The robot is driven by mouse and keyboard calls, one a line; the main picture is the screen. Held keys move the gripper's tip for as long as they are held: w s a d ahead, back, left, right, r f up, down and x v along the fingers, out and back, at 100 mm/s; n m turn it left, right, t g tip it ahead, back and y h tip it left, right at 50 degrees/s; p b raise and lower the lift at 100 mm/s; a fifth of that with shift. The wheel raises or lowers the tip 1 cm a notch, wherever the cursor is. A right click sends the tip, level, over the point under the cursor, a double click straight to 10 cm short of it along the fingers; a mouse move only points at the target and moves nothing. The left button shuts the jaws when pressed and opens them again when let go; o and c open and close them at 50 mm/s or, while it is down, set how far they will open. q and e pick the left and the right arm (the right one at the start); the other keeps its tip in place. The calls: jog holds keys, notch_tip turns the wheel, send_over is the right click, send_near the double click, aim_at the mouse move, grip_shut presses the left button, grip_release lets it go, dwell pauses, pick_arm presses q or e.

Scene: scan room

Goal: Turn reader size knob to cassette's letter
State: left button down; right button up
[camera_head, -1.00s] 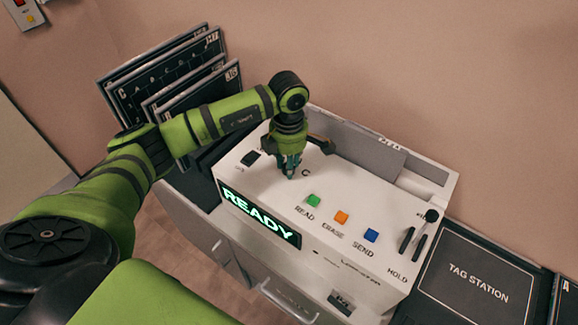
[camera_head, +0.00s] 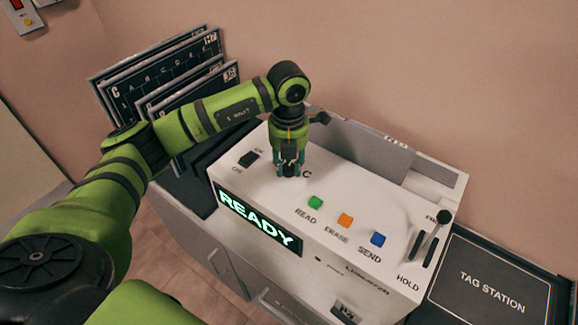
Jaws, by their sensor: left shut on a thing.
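The white reader (camera_head: 330,225) stands on the counter with a lit green READY display (camera_head: 257,218) on its front. My left gripper (camera_head: 290,172) points down onto the reader's top, left of the green button. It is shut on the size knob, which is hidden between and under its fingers. One printed letter, C (camera_head: 308,174), shows just right of the fingers; other letters around the knob are hidden. Several dark cassettes (camera_head: 150,85) stand in a rack at the back left, partly behind my left arm. My right gripper is out of view.
The reader also carries a green READ button (camera_head: 315,202), an orange ERASE button (camera_head: 345,220), a blue SEND button (camera_head: 378,239), a power switch (camera_head: 249,159) and a lever (camera_head: 437,228). A black TAG STATION pad (camera_head: 490,285) lies at the right.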

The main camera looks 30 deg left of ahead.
aim_at(289, 168)
pick_arm(q)
jog(key=n, duration=0.2)
jog(key=n+b, duration=0.1)
jog(key=n, duration=0.1)
jog(key=shift+s+f+n, duration=0.1)
jog(key=shift+f+n, duration=0.1)
jog(key=shift+n, duration=0.1)
jog(key=shift+d+n+b, duration=0.1)
jog(key=shift+n+b, duration=0.4)
jog(key=shift+n, duration=1.5)
jog(key=shift+s, duration=0.1)
jog(key=c, duration=0.9)
grip_release()
jog(key=shift+r, duration=0.1)
jog(key=shift+r, duration=0.25)
notch_tip(289, 168, up, 12)
jog(key=shift+f, duration=0.2)
